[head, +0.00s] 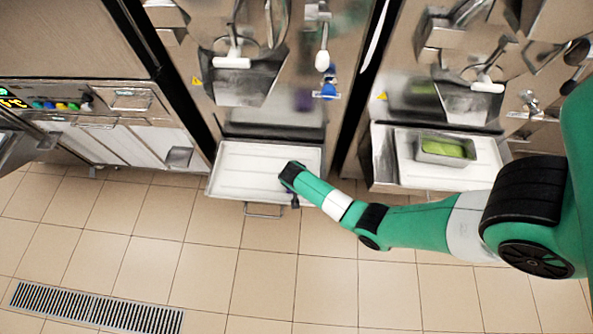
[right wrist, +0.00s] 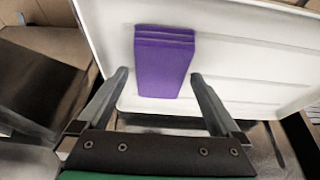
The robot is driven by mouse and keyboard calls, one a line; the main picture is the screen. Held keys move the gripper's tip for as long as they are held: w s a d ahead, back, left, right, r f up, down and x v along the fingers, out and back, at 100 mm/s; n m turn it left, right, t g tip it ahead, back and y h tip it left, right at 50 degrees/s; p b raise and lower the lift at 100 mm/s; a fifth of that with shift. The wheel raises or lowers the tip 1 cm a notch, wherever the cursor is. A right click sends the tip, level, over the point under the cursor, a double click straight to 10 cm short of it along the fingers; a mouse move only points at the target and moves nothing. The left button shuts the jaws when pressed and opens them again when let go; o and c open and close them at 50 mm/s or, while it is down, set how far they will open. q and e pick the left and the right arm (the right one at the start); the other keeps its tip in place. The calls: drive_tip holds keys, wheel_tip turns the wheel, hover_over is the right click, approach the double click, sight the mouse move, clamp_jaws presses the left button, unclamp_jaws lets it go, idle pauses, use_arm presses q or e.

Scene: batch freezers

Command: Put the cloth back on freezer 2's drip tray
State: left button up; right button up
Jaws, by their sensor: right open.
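The folded purple cloth (right wrist: 163,65) lies on a white drip tray (right wrist: 260,65) in the right wrist view, near the tray's edge. My right gripper (right wrist: 160,76) is open, its fingers on either side of the cloth's near part, with nothing seen gripped. In the head view my right arm reaches in from the right, its hand (head: 292,178) over the right side of the middle freezer's drip tray (head: 245,170). The arm mostly hides the cloth there; only a small dark purple bit shows below the hand. My left gripper is not in view.
The right-hand freezer's tray (head: 405,165) holds a metal pan (head: 445,148) with green contents. A handle (head: 263,210) sits below the middle tray. A blue-tipped tap (head: 327,90) is above. Tiled floor (head: 200,250) in front is clear, with a drain grate (head: 95,307).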

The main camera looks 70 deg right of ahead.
drive_tip(key=p+v, duration=0.6)
drive_tip(key=v, duration=0.5)
drive_tip(key=shift+a+r, duration=0.1)
